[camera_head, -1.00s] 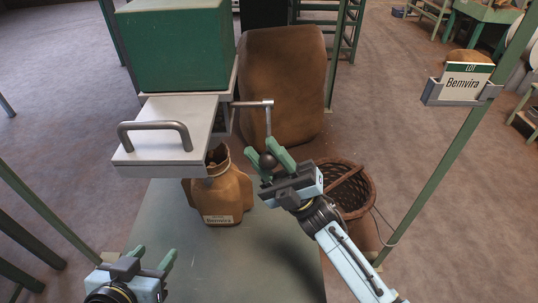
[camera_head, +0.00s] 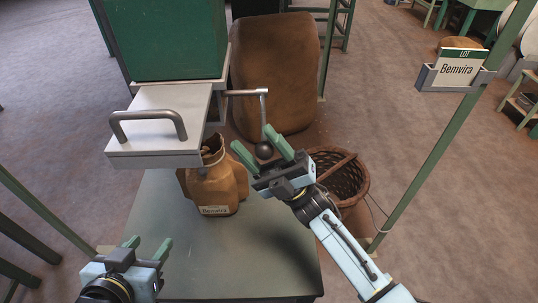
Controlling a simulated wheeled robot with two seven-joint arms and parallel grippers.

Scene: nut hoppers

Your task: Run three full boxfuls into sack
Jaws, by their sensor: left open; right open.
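A green hopper (camera_head: 165,40) stands at the upper left, with a grey metal box (camera_head: 160,128) and its bar handle (camera_head: 147,123) below it. A crank lever (camera_head: 244,93) runs out to the right and hangs down to a dark ball knob (camera_head: 264,150). A brown sack (camera_head: 216,186) labelled "Bemvira" stands open-mouthed on the table, partly under the box. My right gripper (camera_head: 263,148) is open, its green fingers close around or just below the knob; contact cannot be told. My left gripper (camera_head: 149,247) is open and empty at the lower left.
The green-grey table (camera_head: 240,265) is clear in front of the sack. A wicker basket (camera_head: 340,177) stands right of my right gripper. A large brown sack (camera_head: 275,75) stands behind. A "Bemvira" lot card (camera_head: 459,69) sits in a holder on a green post (camera_head: 430,165).

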